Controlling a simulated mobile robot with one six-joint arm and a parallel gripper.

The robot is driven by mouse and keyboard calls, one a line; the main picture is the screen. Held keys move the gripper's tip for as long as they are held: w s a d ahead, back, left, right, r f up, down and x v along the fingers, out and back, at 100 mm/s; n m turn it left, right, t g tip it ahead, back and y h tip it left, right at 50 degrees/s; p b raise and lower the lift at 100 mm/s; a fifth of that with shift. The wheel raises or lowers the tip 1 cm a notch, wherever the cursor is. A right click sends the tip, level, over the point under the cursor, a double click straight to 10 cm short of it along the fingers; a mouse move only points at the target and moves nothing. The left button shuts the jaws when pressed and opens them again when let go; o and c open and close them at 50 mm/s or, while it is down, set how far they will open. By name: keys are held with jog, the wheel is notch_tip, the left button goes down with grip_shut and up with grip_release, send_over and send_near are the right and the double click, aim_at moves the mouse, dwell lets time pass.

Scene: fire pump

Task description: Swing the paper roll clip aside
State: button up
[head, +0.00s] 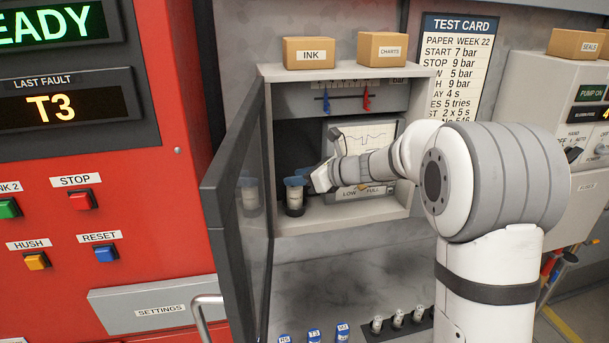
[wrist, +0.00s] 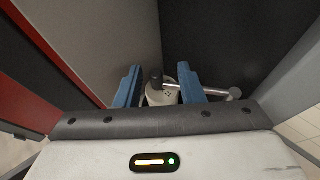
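My gripper (head: 298,178) reaches into the open cabinet from the right, with its blue fingers over a small dark cylinder with a pale label (head: 295,200) on the cabinet floor. In the wrist view my gripper (wrist: 160,88) has its blue fingers apart. A pale upright cylinder (wrist: 157,99) with a black knob (wrist: 156,76) shows between and beyond them. A thin light bar (wrist: 212,92) runs right from it to a rounded end, partly behind the right finger. I cannot tell for sure which part is the paper roll clip, or whether a finger touches anything.
The cabinet's glass door (head: 238,200) stands open on the left, close to my gripper. A chart recorder (head: 372,135) with a paper trace sits behind my wrist. Blue and red levers (head: 366,98) are above it. Ink (head: 308,53) and charts (head: 382,50) boxes stand on top.

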jog(key=shift+w+a+f, duration=0.1)
jog(key=shift+w+a, duration=0.05)
jog(key=shift+a, duration=0.1)
grip_shut()
dwell(0.5)
